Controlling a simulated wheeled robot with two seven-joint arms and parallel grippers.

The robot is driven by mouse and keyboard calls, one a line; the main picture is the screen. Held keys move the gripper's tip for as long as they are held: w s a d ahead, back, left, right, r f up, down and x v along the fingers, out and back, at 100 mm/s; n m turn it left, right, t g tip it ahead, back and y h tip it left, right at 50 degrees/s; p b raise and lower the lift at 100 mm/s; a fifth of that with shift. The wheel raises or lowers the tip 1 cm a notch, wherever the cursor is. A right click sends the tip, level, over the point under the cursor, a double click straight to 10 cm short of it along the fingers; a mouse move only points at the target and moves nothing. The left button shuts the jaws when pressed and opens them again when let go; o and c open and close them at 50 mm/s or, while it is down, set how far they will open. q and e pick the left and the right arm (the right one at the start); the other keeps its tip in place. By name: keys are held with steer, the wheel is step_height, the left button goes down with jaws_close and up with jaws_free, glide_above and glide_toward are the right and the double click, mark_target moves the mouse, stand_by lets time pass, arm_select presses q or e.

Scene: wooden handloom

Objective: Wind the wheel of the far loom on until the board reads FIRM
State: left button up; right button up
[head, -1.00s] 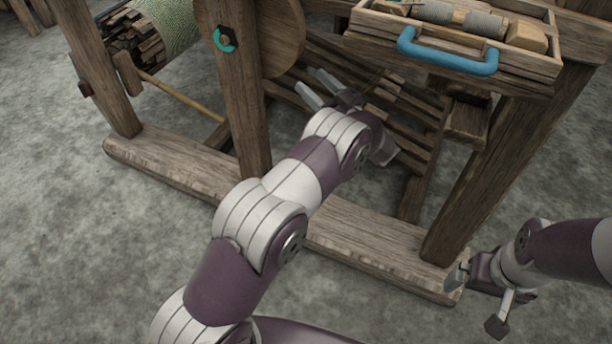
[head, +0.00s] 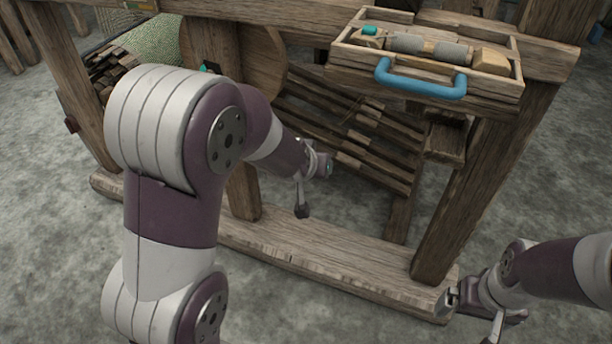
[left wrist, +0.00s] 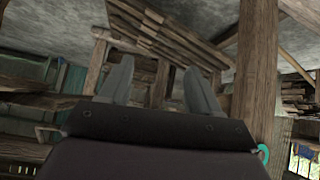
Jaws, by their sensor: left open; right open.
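A wooden loom stands in front of me; I cannot tell whether it is the far one. A round wooden disc (head: 262,62), perhaps its wheel, sits behind an upright post, partly hidden by my left arm. No reading is legible. My left gripper (head: 314,190) is open and empty in front of the loom's slats; its spread fingers show in the left wrist view (left wrist: 160,85). My right gripper (head: 472,312) is open and empty near the right foot.
A wooden tray (head: 340,62) with a blue handle (head: 420,88) holds spools at the loom's right. The loom's long base beam (head: 320,255) and right post (head: 455,190) stand near my arms. The concrete floor (head: 350,315) in front is clear.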

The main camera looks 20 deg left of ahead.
arm_select(q)
steer(key=shift+g, duration=0.7)
steer(key=s, duration=0.4)
steer(key=shift+f, duration=0.25)
steer(key=s+f+g+p, duration=0.2)
steer(key=s+g, duration=0.1)
steer(key=s, duration=0.5)
steer(key=s+a+r+m+g+p, duration=0.1)
steer(key=s+a+r+g+p, duration=0.15)
steer(key=s+r+p, duration=0.7)
step_height(320, 180, up, 33)
steer(key=d+p, duration=0.1)
steer(key=p, duration=3.2)
